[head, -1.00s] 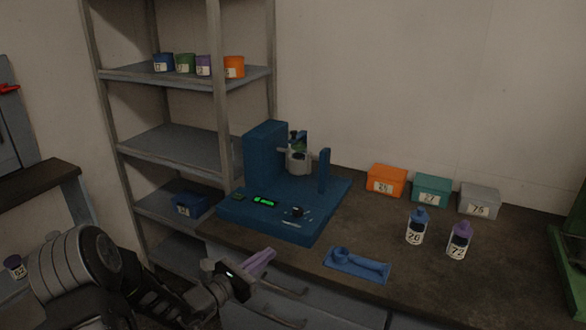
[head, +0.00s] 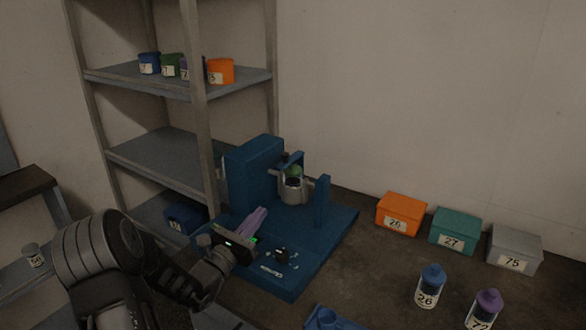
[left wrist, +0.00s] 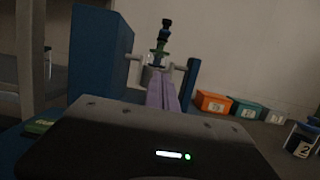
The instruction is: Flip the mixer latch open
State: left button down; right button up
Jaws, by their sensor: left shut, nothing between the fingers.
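The blue mixer (head: 252,170) stands on the dark bench, with a tall block at left and a thin upright post (head: 322,202) at right. A grey cup holder (head: 293,190) hangs between them, holding something green with a dark top. The mixer also shows in the left wrist view (left wrist: 100,55). I cannot make out the latch for certain. My left gripper (head: 261,211) has purple fingers, shut and empty, in front of the tall block and over the mixer's base. In the left wrist view its fingers (left wrist: 161,80) point toward the cup holder, apparently short of it. My right gripper is not in view.
An orange box (head: 401,214), a teal box (head: 454,231) and a grey box (head: 515,247) stand along the wall. A blue bottle (head: 431,286) and a purple-capped bottle (head: 484,309) stand in front. A metal shelf (head: 150,155) rises at left. A blue tool (head: 328,320) lies near the front.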

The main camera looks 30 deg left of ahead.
pick_arm(q)
jog(key=shift+w, duration=0.45)
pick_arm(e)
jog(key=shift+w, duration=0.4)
pick_arm(q)
jog(key=shift+s, duration=0.1)
jog(key=p, duration=0.1)
send_near(291, 156)
jog(key=f, duration=0.1)
jog(key=w+f, duration=0.1)
jog(key=f, duration=0.1)
jog(key=w+d+f, duration=0.1)
jog(key=shift+w+f, duration=0.2)
jog(key=shift+f, duration=0.15)
jog(key=r, duration=0.1)
jog(key=r+p, duration=0.1)
jog(key=r, duration=0.1)
jog(key=shift+w+a+r+p, duration=0.15)
jog(key=shift+w+p, duration=0.15)
jog(key=shift+r, duration=0.35)
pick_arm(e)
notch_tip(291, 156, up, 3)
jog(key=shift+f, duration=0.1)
